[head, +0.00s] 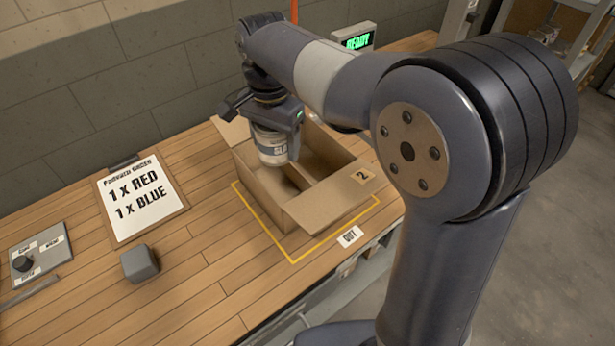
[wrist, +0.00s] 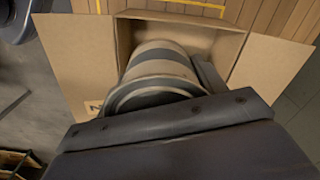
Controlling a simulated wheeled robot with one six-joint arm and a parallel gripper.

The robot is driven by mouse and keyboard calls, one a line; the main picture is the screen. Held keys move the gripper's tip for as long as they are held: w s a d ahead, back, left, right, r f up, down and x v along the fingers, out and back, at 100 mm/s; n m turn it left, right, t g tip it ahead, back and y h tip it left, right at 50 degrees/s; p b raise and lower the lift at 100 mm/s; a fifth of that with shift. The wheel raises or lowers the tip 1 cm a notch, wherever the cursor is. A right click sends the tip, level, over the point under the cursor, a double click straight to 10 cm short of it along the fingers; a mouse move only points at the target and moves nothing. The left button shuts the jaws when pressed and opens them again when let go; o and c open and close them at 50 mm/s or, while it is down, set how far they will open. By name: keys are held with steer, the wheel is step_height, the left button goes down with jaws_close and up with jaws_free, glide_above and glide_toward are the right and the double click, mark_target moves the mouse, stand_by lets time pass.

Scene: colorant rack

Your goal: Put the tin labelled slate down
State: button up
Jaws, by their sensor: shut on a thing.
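The tin labelled slate (head: 271,148) is a pale cylinder with a grey band; only the start of its label shows in the head view. My gripper (head: 284,128) is shut on it and holds it upright over the open cardboard box (head: 318,207). In the wrist view the tin (wrist: 162,72) shows in front of my gripper (wrist: 175,112), with the box's inside and open flaps (wrist: 275,62) around it. Whether the tin's base touches anything in the box is hidden.
The box, marked 2, stands inside a yellow outline (head: 262,228) by an OUT label (head: 350,237). To the left are an order board (head: 142,200) reading 1 x red, 1 x blue, a grey block (head: 139,263) and a control panel (head: 38,255). Bare bench lies between.

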mark_target(285, 201)
steer(key=shift+w+d+r, duration=0.1)
steer(key=shift+w+d, duration=0.15)
steer(key=shift+w, duration=0.05)
steer(key=shift+w+d+f, duration=0.15)
steer(key=shift+f, duration=0.1)
step_height(285, 201, down, 17)
steer(key=shift+f, duration=0.2)
steer(key=shift+f, duration=0.1)
steer(key=shift+f, duration=0.15)
steer(key=o, duration=1.2)
step_height(285, 201, up, 12)
steer(key=shift+r, duration=0.25)
